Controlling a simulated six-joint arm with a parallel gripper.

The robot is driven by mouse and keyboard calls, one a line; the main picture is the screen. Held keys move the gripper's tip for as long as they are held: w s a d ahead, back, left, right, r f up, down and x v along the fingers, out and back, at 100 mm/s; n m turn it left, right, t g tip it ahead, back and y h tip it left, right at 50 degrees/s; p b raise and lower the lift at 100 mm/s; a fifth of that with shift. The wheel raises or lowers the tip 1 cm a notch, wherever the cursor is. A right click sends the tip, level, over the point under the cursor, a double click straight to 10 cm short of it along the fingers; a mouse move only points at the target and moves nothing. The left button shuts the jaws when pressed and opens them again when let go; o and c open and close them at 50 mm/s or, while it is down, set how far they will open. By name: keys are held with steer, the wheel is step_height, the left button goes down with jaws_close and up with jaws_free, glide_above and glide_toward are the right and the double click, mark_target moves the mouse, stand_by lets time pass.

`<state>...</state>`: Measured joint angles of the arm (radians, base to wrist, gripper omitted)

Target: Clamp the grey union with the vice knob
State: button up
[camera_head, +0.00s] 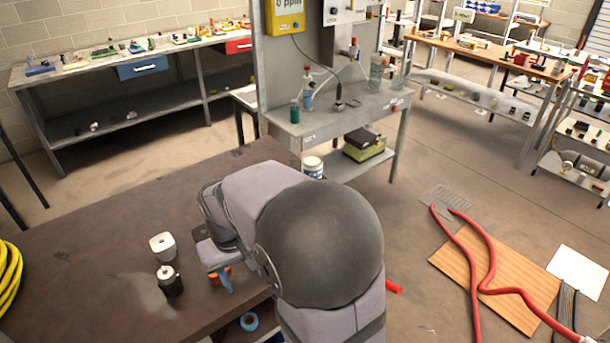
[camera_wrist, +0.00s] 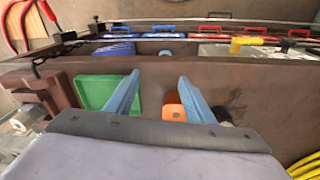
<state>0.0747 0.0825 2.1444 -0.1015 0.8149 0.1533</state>
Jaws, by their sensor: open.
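My gripper (camera_wrist: 160,88) is open, with two blue fingers apart and nothing held between them. In the head view one blue finger (camera_head: 226,284) shows low over the brown bench, beside an orange piece (camera_head: 218,274). In the wrist view a brown-red upright structure (camera_wrist: 58,92) with grey metal parts (camera_wrist: 38,98) stands at the left edge, well apart from the fingers. It may be the vice, but I cannot make out its knob or the grey union for sure. In the head view my arm hides that part of the bench.
A green tray (camera_wrist: 95,93) lies left of the fingers, and the orange piece (camera_wrist: 172,106) is by the right finger. A white block-like piece (camera_head: 162,245) and a black bottle (camera_head: 170,282) stand on the bench (camera_head: 90,250). Yellow hose (camera_head: 8,275) lies at its left end.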

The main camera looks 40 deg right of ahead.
steer(key=w+d+r+m+t+h+p, duration=0.15)
steer(key=w+d+r+m, duration=0.25)
steer(key=w+d, duration=1)
steer(key=w+d+r+m+p, duration=0.1)
steer(key=d+m, duration=0.1)
steer(key=d, duration=0.6)
steer(key=w+d+r+m, duration=0.1)
steer(key=w+d, duration=0.1)
steer(key=d, duration=0.6)
steer(key=shift+t+h, duration=0.35)
steer(key=shift+h, duration=0.1)
steer(key=shift+p+x, duration=1.65)
steer(key=shift+x, duration=1.95)
steer(key=shift+s+a+f, duration=0.15)
steer(key=shift+s+a, duration=0.05)
steer(key=c, duration=1.1)
